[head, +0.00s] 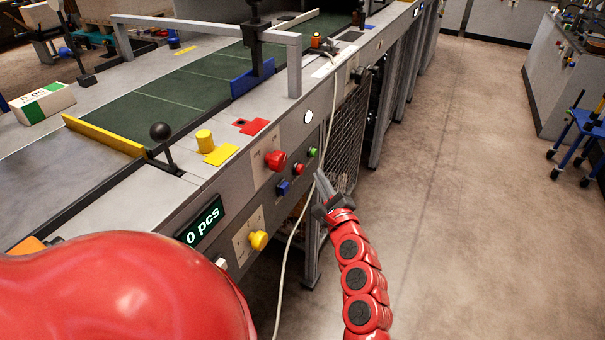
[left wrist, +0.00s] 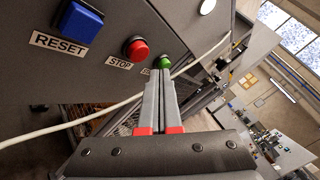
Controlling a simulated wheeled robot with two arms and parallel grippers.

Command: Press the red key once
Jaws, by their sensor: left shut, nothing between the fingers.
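The small round red key (head: 298,168) sits on the machine's front panel, between a blue key (head: 283,187) and a green key (head: 313,152). In the left wrist view the red key (left wrist: 137,48) has a STOP label under it. My left gripper (head: 320,177) is shut and empty, to the right of the red key and a little below it in the head view. In the left wrist view its fingertips (left wrist: 160,76) lie right of and below the red key, just under the green key (left wrist: 164,62). I see no contact with the red key. My right gripper is not in view.
A larger red mushroom button (head: 275,161) is close by on the same panel, up and left. A yellow knob (head: 259,240) and a display reading 0 pcs (head: 201,222) are lower left. A pale cable (head: 291,240) hangs beside the panel.

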